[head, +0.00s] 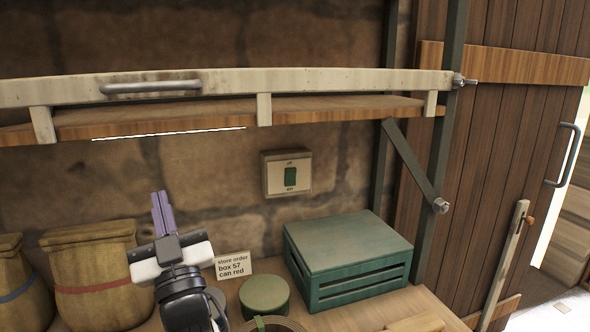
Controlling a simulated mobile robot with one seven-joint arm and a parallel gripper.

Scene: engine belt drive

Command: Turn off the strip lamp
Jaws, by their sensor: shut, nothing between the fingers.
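The strip lamp (170,134) is a thin bright white line under the shelf, and it looks lit. My gripper (161,196) has purple fingers pointing up, shut together and empty. It is below the lamp and to the left of the switch, apart from both.
A shelf (345,106) with a grey-handled front rail (330,82) runs above. On the bench are tied sacks (95,262), a written card (234,265), a round green tin (264,292) and a green slatted crate (345,245) below the switch. A diagonal brace (408,160) stands right.

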